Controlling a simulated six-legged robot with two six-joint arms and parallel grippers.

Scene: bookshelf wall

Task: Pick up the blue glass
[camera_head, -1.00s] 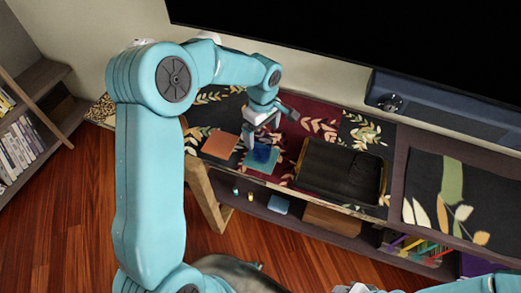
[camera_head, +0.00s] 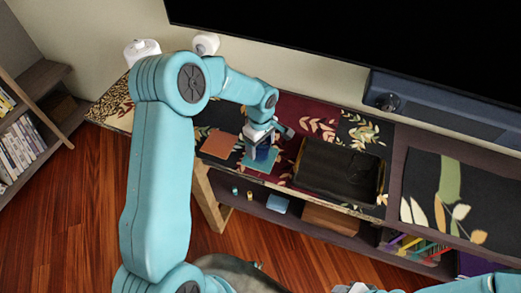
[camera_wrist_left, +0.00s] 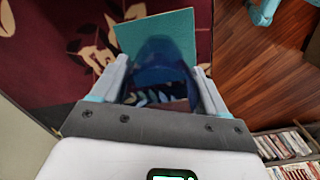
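The blue glass (camera_head: 262,154) stands on a teal coaster (camera_head: 254,166) on the shelf top. My left gripper (camera_head: 263,150) is down at the glass from above and partly covers it. In the left wrist view, the dark blue see-through glass (camera_wrist_left: 163,62) is between the two fingers of the left gripper (camera_wrist_left: 161,68). The fingers are apart, one on each side, with a small gap showing beside the glass. The teal coaster (camera_wrist_left: 178,25) shows behind it. Part of my right arm shows at the bottom right edge of the head view; its fingers do not show.
An orange-brown coaster (camera_head: 219,144) lies left of the teal one. A black tray (camera_head: 340,172) stands close on the right. A large dark screen (camera_head: 350,45) and a soundbar (camera_head: 445,108) are behind. Small items (camera_head: 277,203) lie on the lower shelf.

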